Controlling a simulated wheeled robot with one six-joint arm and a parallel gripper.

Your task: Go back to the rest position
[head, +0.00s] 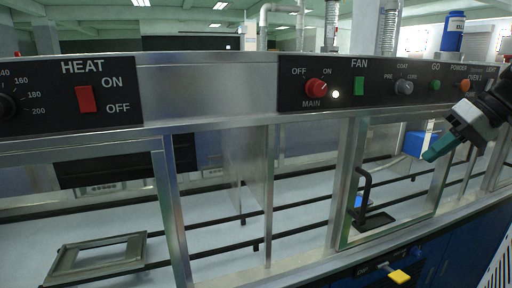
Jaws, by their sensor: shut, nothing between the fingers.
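My gripper (438,149) is at the right in the head view, its teal fingers pointing down and left. The fingers are shut with nothing between them. It is in front of the machine's glazed front, below the right part of the control panel (290,85). It looks apart from the panel, though its exact distance from the glass is hard to tell. My arm comes in from the right edge and covers part of the panel's right end.
The panel carries a red HEAT switch (86,99), a red MAIN knob (316,86) and a green FAN switch (359,85). A black handle (365,190) stands out from the front. A blue bottle (453,32) stands on top. A yellow piece (399,276) is below.

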